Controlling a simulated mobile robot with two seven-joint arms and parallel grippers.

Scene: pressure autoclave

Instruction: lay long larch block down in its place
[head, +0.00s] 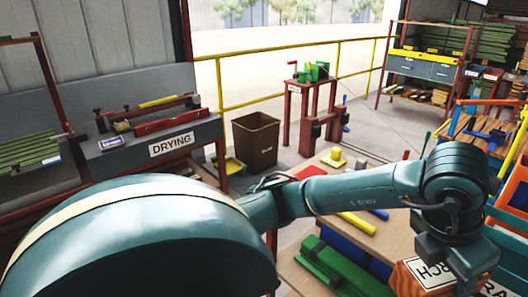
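My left arm crosses the view to the right, and its gripper (463,278) points down at the lower right edge. Its fingertips are hidden or cut off by the frame, so I cannot tell if it is open or shut. Right beside and partly behind it is an orange-brown wooden piece (404,284) with a white label reading "RCH", its first part covered. It may be the long larch block, but its full length does not show. I cannot tell whether the gripper touches it. The larch block's place cannot be made out. My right gripper is not in view.
A wooden-topped table (398,236) holds a yellow bar (356,223) and a yellow block (334,158). Green bars (330,263) lie at its near side. A "DRYING" bench (140,158), a brown bin (256,141) and a red stand (304,112) are farther back. Open floor lies beyond.

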